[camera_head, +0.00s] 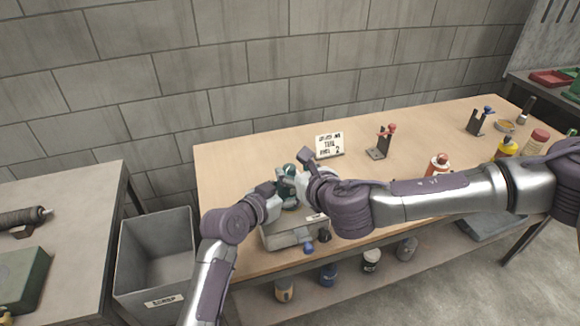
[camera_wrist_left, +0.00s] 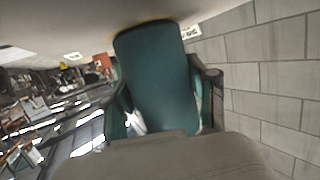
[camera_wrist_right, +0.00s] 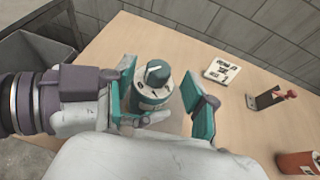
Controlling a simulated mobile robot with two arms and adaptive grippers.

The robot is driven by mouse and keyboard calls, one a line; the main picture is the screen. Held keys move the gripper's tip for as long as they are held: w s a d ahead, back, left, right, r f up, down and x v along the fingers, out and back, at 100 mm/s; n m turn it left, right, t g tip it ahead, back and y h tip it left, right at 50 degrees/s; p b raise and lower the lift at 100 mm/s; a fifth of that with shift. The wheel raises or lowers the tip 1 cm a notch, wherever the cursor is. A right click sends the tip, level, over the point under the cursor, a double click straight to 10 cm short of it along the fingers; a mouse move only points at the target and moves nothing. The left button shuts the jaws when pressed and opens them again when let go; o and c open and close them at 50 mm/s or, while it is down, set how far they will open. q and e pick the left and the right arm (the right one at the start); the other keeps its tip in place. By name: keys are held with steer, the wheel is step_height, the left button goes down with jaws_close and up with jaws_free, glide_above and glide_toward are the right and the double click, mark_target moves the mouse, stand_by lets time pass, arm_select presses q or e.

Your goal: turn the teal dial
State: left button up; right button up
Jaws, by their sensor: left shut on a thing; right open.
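The teal dial device (camera_wrist_right: 153,85) is a round teal body with a pale marked face and a teal pointer knob (camera_wrist_right: 157,71) on top. In the right wrist view it stands upright between the spread fingers of my right gripper (camera_wrist_right: 163,100), which is open. My left gripper (camera_wrist_left: 160,95) is shut on the teal body (camera_wrist_left: 157,75), which fills the middle of the left wrist view. In the head view both grippers meet around the device (camera_head: 290,185), and my right gripper (camera_head: 308,172) hides part of it.
A sign card (camera_head: 329,144) stands behind the device on the wooden table (camera_head: 245,160). A small stand with a red part (camera_head: 380,145) is to its right. A grey box (camera_head: 290,232) sits at the table's front edge. A grey bin (camera_head: 155,255) stands left, below.

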mark_target(291, 168)
steer(key=shift+x, duration=1.55)
jaws_close()
